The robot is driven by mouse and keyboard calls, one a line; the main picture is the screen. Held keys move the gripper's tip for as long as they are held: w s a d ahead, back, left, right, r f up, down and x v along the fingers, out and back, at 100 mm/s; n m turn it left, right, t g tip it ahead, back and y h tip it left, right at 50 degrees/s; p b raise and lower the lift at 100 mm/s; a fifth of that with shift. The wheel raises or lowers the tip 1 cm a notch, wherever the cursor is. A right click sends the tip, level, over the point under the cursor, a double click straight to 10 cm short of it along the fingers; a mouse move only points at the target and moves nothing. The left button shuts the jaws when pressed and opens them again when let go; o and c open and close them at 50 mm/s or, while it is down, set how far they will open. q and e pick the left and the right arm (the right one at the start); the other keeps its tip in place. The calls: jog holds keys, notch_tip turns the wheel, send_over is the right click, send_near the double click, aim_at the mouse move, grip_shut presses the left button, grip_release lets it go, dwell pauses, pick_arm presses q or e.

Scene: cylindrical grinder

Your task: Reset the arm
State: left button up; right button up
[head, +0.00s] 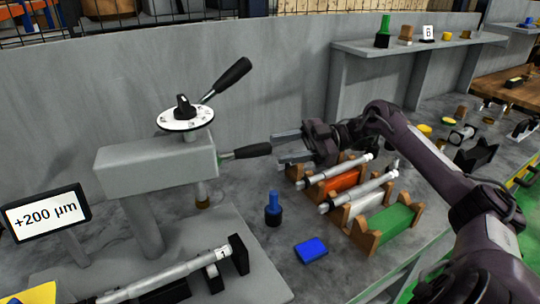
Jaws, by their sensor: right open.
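My right arm (420,155) reaches in from the right, bent at its elbow. My right gripper (276,146) points left, open, with nothing seen between its fingers. Its fingertips are close to the end of a black lower handle (250,150) on the grey grinder head (155,165); whether they touch cannot be told. My left gripper does not show.
Below the gripper, a wooden rack with orange, white and green panels (398,220) bears silver cylinders (358,190). A blue-topped peg (273,207) and blue block (311,250) stand nearby. A display (45,213) reads +200 µm. A shelf (400,46) runs behind.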

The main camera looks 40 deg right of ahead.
jog(key=shift+s+d, duration=0.1)
jog(key=shift+d, duration=0.15)
jog(key=shift+r, duration=0.1)
dwell(0.3)
